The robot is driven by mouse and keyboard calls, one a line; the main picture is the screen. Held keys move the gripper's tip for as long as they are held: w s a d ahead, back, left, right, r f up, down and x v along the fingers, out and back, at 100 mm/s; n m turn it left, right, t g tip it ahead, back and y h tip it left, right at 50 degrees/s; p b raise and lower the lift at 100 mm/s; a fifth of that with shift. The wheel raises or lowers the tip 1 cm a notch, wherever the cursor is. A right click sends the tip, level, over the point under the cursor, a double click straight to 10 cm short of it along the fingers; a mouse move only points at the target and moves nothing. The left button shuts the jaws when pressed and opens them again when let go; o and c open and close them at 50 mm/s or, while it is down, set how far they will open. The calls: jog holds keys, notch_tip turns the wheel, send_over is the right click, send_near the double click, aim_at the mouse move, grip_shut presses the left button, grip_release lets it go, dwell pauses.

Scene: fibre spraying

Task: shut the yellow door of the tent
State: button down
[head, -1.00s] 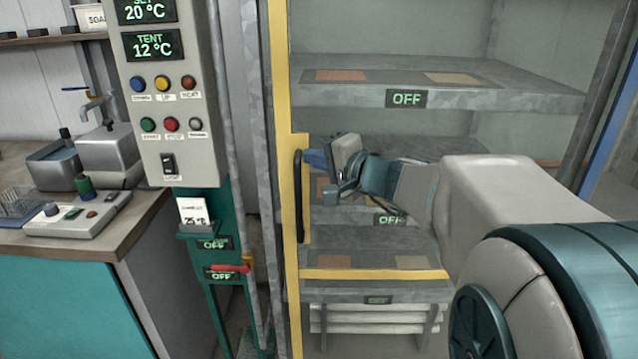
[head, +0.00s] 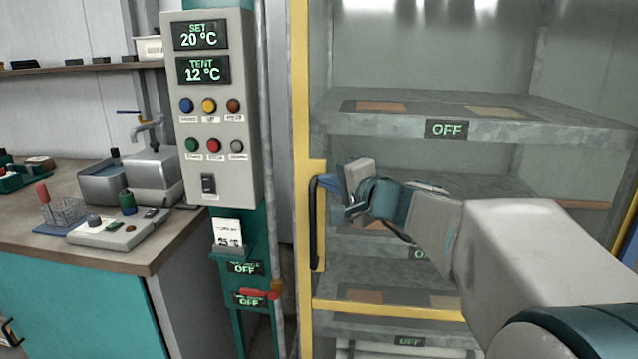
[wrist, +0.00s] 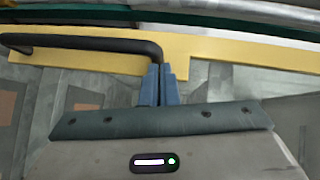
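The tent's yellow-framed door (head: 302,110) stands upright at the left front of the tent, with its clear panel in front of the shelves. Its black upright handle (head: 313,235) is on the left stile. In the wrist view the handle (wrist: 85,43) runs across the yellow frame (wrist: 215,55). My gripper (head: 325,182) points left at the upper part of the handle. In the wrist view its blue fingers (wrist: 160,72) are together, right at the handle's bent end. I cannot tell whether they touch it. How far the door stands from its frame is unclear.
A control box (head: 210,105) on a green post stands left of the door, with a red-handled valve (head: 258,293) and pipe beside it. A workbench (head: 150,258) with instruments is further left. Grey shelves (head: 400,115) fill the tent behind my arm.

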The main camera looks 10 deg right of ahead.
jog(key=w+d+v, duration=0.1)
jog(key=d+v, duration=0.1)
jog(key=v, duration=1.1)
jog(key=s+a+f+n+g+h+p, duration=0.2)
jog(key=s+a+f+n+g+p, duration=0.3)
jog(key=s+a+f+g+p, duration=0.25)
jog(key=s+d+f+n+g+h+p, duration=0.3)
jog(key=s+d+n+g+h+p, duration=0.1)
jog(key=s, duration=0.4)
jog(key=shift+s+d+n+h+p, duration=0.2)
jog(key=shift+n+h+p, duration=0.5)
jog(key=shift+h+p, duration=0.25)
